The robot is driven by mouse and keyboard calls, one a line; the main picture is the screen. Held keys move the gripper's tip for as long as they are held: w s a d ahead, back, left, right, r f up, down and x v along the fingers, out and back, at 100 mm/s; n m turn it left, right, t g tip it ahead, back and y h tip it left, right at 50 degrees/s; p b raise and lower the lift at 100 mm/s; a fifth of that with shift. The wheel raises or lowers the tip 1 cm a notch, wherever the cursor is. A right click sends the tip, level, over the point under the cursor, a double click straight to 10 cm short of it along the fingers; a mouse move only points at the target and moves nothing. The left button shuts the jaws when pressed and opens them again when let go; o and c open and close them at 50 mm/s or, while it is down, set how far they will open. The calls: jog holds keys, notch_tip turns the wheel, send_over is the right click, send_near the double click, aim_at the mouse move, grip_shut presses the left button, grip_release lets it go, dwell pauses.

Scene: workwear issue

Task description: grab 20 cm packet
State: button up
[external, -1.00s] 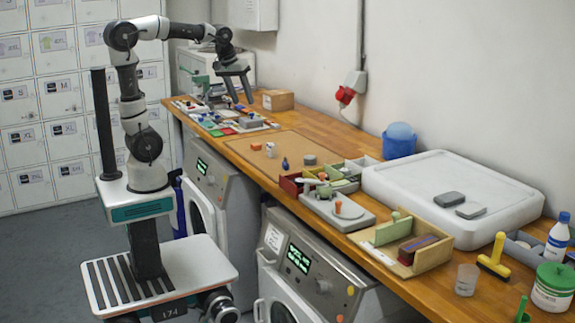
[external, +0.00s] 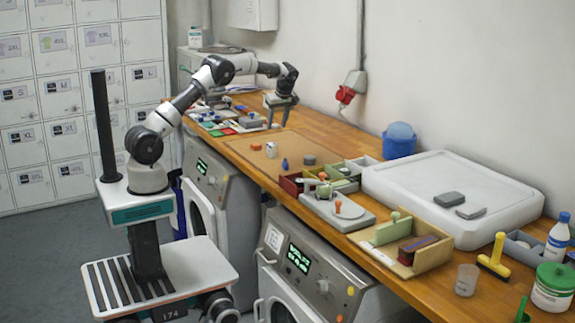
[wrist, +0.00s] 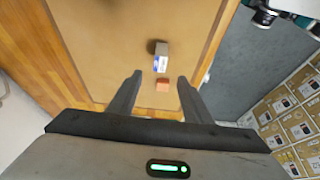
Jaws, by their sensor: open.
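A small white block with a blue mark (wrist: 161,56), perhaps the packet, stands on the brown board (wrist: 120,35); no size label is readable. It shows in the external view as a small white piece (external: 271,150). My gripper (external: 279,122) is open and empty above the board's far end.
Colourful small parts (external: 215,122) lie at the far left of the wooden bench. Compartment trays (external: 345,172) and a big white lid (external: 455,185) fill the right.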

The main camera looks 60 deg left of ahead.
aim_at(272, 144)
jog(key=x, duration=0.9)
jog(key=shift+p+x, duration=0.4)
jog(key=shift+x, duration=2.25)
jog(key=c, duration=1.1)
